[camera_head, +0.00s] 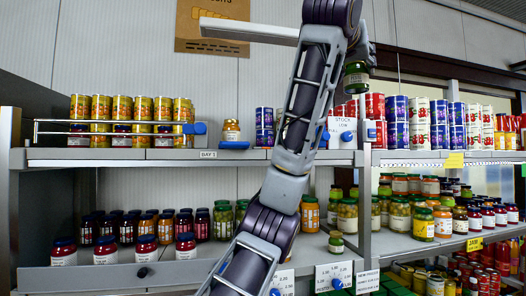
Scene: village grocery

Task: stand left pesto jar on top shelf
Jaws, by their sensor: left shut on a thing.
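My left arm rises through the middle of the view and bends over at the top. My left gripper (358,62) is high above the top shelf (225,154), mostly hidden behind its own arm. It is shut on a green pesto jar (356,79), which hangs roughly upright, clear of the shelf, in front of red cans. A second, smaller-looking green jar (336,242) stands at the front of the lower shelf, right of my arm. A jar with an orange-brown lid (231,131) stands on the top shelf left of my arm. My right gripper is not in view.
Yellow cans (123,112) stand behind a rail at the top shelf's left. Blue and red cans (397,110) crowd its right side. A white bar (250,32) juts out at the top.

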